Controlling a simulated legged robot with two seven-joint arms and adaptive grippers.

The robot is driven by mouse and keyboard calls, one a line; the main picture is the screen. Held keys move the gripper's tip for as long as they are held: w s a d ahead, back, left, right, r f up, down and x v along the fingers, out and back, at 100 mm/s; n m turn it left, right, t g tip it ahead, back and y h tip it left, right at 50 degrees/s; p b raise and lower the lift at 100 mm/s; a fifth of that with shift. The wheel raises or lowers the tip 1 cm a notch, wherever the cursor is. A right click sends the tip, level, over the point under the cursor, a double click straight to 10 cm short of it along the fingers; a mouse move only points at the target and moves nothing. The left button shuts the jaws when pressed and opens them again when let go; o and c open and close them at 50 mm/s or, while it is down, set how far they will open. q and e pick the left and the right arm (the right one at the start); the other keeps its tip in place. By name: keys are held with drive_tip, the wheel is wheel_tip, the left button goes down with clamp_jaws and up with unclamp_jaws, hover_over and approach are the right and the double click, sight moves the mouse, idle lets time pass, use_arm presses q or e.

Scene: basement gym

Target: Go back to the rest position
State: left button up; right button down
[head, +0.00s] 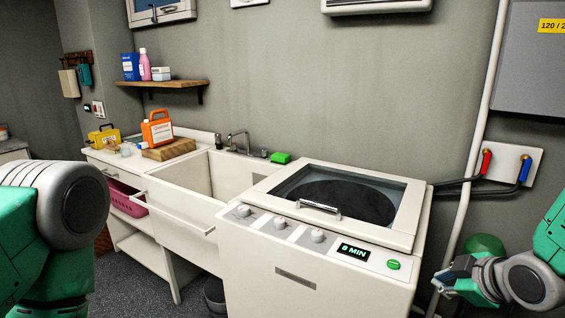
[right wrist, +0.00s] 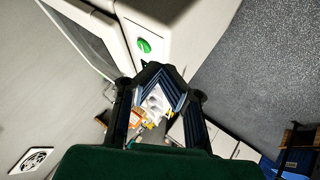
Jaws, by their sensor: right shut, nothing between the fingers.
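My right gripper (head: 445,283) is at the lower right of the head view, beside the front right corner of the white washing machine (head: 290,270). Its fingers are shut with nothing between them; they also show in the right wrist view (right wrist: 160,75). The machine's lid (head: 385,232) is down, and its display reads "8 MIN". Its green button (head: 393,264) shows in the right wrist view too (right wrist: 144,45). My left arm enters at the left edge of the head view, but its gripper is out of frame.
A white sink cabinet (head: 188,190) with an orange jug (head: 157,128) on top stands left of the machine. A pink basket (head: 127,198) sits in it. Pipes with red and blue valves (head: 487,162) run along the wall at right. Bare floor (head: 125,285) shows in front.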

use_arm(q)
wheel_tip(320, 180, down, 6)
drive_tip(key=b, duration=0.5)
drive_tip(key=shift+s+a+b, duration=0.15)
drive_tip(key=shift+a+b, duration=0.25)
drive_tip(key=shift+a, duration=0.05)
use_arm(e)
drive_tip(key=s+a+f+m+g+h, duration=0.1)
drive_tip(key=s+a+f+m+g, duration=0.3)
drive_tip(key=s+f, duration=2.5)
drive_tip(key=s+m+g, duration=0.1)
drive_tip(key=m+g, duration=0.3)
drive_tip(key=m, duration=0.2)
drive_tip(key=shift+s+a+f+h, duration=0.2)
drive_tip(key=shift+s+f+h, duration=0.05)
drive_tip(key=shift+f+h, duration=0.15)
use_arm(q)
drive_tip(key=shift+d+r, duration=0.1)
drive_tip(key=shift+d, duration=0.2)
use_arm(e)
drive_tip(key=shift+w+d+f, duration=0.1)
drive_tip(key=shift+d, duration=0.2)
use_arm(q)
drive_tip(key=shift+a, duration=0.25)
use_arm(e)
drive_tip(key=shift+a, duration=0.25)
